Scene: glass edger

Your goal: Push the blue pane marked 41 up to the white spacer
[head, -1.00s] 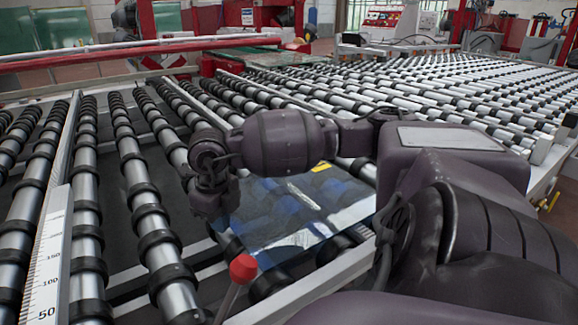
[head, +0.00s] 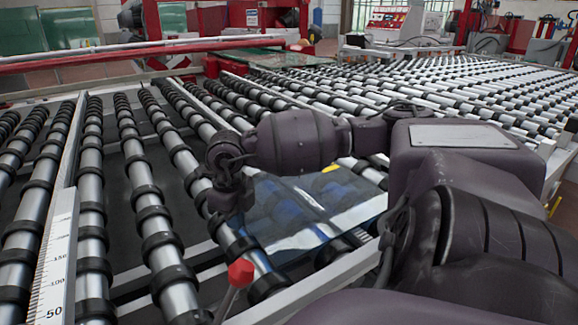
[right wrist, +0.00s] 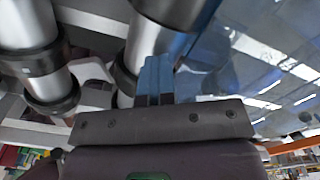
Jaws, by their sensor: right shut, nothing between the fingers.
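The blue pane (head: 300,215) lies flat on the rollers just left of my right arm's base in the head view. It is glossy, with a yellow mark on its far edge and a pale patch; I cannot read its number. My right gripper (head: 230,205) points down at the pane's left edge. Its blue fingers (right wrist: 155,78) are shut and empty beside a roller, with the pane (right wrist: 225,65) to their right in the right wrist view. Whether they touch it I cannot tell. I cannot pick out the white spacer. My left gripper is not in view.
Black-ringed rollers (head: 160,235) with gaps between them fill the table. A white ruler (head: 52,270) runs along the left. A red knob (head: 240,272) on a rod stands close in front of the pane. A pale rail (head: 310,290) borders the near side.

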